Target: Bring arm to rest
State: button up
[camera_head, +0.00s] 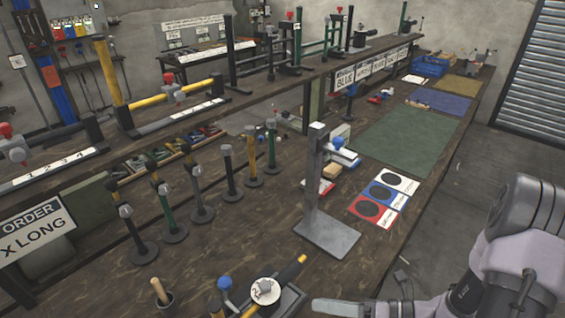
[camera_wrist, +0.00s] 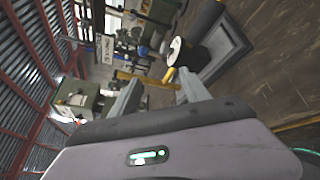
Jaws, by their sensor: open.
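My arm shows at the lower right of the head view, reaching left over the front of the workbench (camera_head: 215,262). In that view my gripper's end is low in the picture, just right of a grey tray (camera_head: 292,303) that holds a white round part and a yellow-tipped rod (camera_head: 290,271). In the wrist view my gripper (camera_wrist: 155,90) has its two fingers spread apart with nothing between them. Past the fingertips, the wrist view shows the tray (camera_wrist: 236,48) with a white-topped round part (camera_wrist: 175,50) at its edge.
A grey press stand (camera_head: 328,235) with a blue knob rises from the bench's middle. Several upright posts on round bases (camera_head: 174,233) stand left of it. White, blue and red cards (camera_head: 382,194) and a green mat (camera_head: 410,138) lie right. An "ORDER X LONG" sign (camera_head: 35,230) is at left.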

jog(key=s+a+r+n+h, duration=0.1)
jog(key=s+r+n+h, duration=0.3)
jog(key=r+n, duration=0.5)
jog(key=s+a+r+n+h, duration=0.1)
jog(key=s+r+n+h, duration=0.4)
jog(key=n, duration=1.5)
notch_tip(320, 180, up, 5)
jog(key=h, duration=0.4)
jog(key=shift+a+t+b, duration=0.3)
jog(key=shift+b, duration=0.1)
